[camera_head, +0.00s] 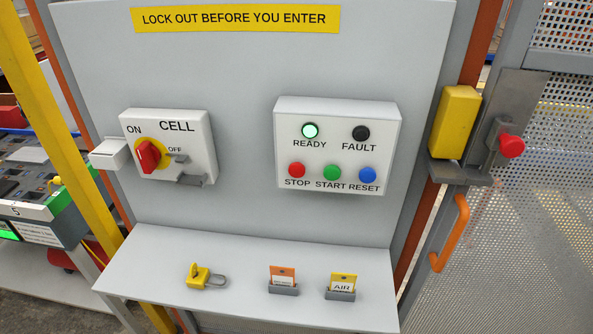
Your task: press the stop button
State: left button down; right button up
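The red stop button (297,170) is at the lower left of the white control box (338,108), above the label STOP. A green start button (332,172) and a blue reset button (367,175) sit to its right. Above them the READY lamp (310,131) glows pale green and the FAULT lamp (361,133) is dark. Neither of my grippers is in view, and nothing covers the buttons.
A CELL switch box (193,130) with a red knob (149,156) is on the left of the panel. A shelf (240,270) below holds a yellow padlock (199,276) and two tags. A mesh gate (530,220) with an orange handle (452,234) stands at right.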

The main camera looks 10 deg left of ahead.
aim_at(296, 169)
jog(key=k+l, duration=0.95)
jog(key=k, duration=0.2)
jog(key=l+u, duration=0.05)
